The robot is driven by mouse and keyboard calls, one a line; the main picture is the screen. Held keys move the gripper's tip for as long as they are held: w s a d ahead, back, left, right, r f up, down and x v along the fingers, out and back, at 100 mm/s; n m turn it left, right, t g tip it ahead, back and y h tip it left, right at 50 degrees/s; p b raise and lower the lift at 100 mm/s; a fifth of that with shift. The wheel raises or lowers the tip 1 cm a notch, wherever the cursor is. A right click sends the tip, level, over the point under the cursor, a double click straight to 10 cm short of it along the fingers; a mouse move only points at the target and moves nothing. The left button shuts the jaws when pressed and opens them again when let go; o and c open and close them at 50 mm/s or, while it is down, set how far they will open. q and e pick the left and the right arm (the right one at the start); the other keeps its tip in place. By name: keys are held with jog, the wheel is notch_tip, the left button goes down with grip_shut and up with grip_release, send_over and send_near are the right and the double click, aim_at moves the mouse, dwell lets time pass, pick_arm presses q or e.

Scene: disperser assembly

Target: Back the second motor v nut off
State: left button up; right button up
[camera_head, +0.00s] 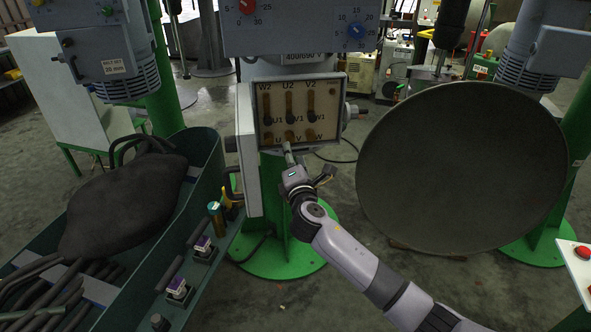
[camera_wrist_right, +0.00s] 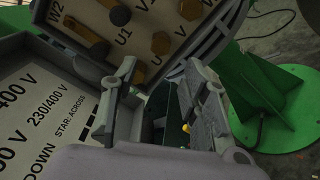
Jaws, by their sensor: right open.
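The open terminal box (camera_head: 335,88) hangs on the motor in the head view centre, its beige board carrying brass-coloured terminals and links labelled W2, U2, V2, U1, V1 and U, V, W. The V terminal (camera_head: 298,136) is in the bottom row, partly behind my gripper. My right gripper (camera_head: 288,150) is at the board's lower edge. In the right wrist view its two fingers (camera_wrist_right: 158,75) are spread with nothing visible between their tips; a hex nut (camera_wrist_right: 161,43) on the board lies just beyond them. I cannot tell whether they touch anything. My left gripper is out of view.
The box's open lid (camera_head: 248,150) stands at its left; its printed voltage face (camera_wrist_right: 45,105) fills the wrist view's left. A large round dish (camera_head: 465,165) is close on the right. A green bin (camera_head: 205,165) with dark contents is on the left. A green pedestal (camera_head: 280,258) stands below.

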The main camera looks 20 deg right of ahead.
jog(key=s, duration=0.3)
jog(key=s+a, duration=0.1)
jog(key=s, duration=0.1)
jog(key=shift+s, duration=0.35)
